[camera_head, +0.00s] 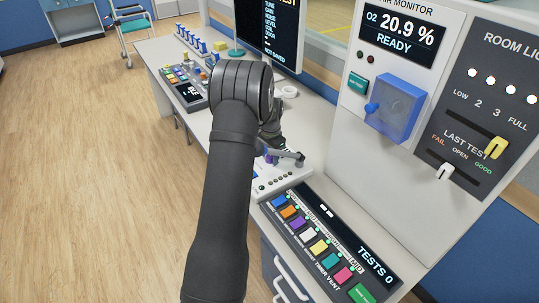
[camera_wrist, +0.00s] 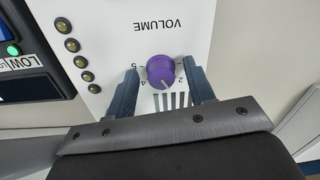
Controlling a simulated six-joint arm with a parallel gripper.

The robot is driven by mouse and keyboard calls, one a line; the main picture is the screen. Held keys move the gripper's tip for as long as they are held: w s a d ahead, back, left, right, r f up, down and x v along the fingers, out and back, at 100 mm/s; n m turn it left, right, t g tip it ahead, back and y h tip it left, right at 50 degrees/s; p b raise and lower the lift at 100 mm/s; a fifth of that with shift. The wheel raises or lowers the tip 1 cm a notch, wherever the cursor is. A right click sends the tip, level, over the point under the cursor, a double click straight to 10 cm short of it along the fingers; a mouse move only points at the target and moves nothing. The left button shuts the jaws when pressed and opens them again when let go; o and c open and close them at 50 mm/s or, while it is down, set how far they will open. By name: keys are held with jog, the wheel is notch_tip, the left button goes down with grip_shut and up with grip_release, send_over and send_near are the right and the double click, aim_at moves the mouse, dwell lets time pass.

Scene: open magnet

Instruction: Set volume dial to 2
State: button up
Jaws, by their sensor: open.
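The purple volume dial (camera_wrist: 161,71) sits on a white panel (camera_wrist: 200,22) under the word VOLUME in the wrist view. Small numbers ring it; a 2 shows at its lower right. A pale mark shows near the dial's lower edge, but its exact setting is hard to read. My gripper (camera_wrist: 160,68) is open, with one finger on each side of the dial and small gaps visible. In the head view, my gripper (camera_head: 287,156) is over the small white panel (camera_head: 277,181), and my arm hides most of the dial.
A console (camera_head: 330,245) with coloured buttons lies in front of the white panel. A tall cabinet with a blue box (camera_head: 396,105) and sliders stands to the right. A monitor (camera_head: 268,32) stands behind. Several indicator buttons (camera_wrist: 72,45) line the panel's left side in the wrist view.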

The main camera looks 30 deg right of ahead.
aim_at(271, 157)
jog(key=c, duration=1)
jog(key=shift+n, duration=2.1)
jog(key=o, duration=1)
notch_tip(271, 157, up, 18)
jog(key=shift+s+d+f, duration=0.2)
jog(key=shift+s+f, duration=0.05)
jog(key=shift+s, duration=0.1)
jog(key=shift+f, duration=0.1)
